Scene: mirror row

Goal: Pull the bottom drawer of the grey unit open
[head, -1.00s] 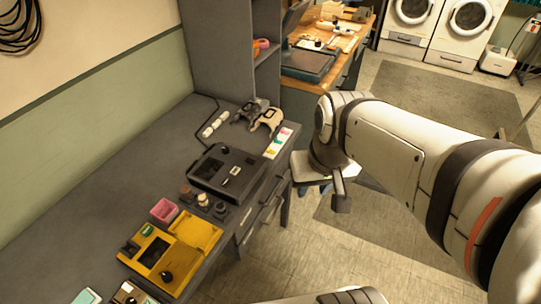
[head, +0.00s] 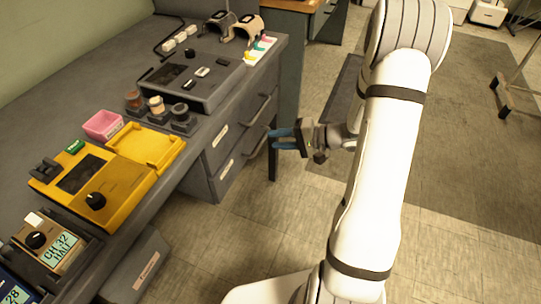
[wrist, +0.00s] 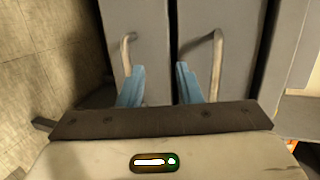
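The grey unit stands under the worktop, with an upper drawer (head: 238,118) and a bottom drawer (head: 240,162), which look shut. The wrist view is turned sideways, so the bottom drawer (wrist: 147,25) is its left panel and the upper drawer (wrist: 190,25) its right one. The bottom handle (wrist: 127,50) stands just beyond my left fingertip and is partly hidden by it. The upper handle (wrist: 217,55) is to the right of the other finger. My gripper (head: 270,140), with blue fingers, is open and empty in front of the drawers; contact with a handle cannot be told.
The worktop (head: 60,115) carries a yellow device (head: 100,190), a black device (head: 195,75), a pink box (head: 103,124) and small jars. A grey bin (head: 135,270) is on the floor at lower left.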

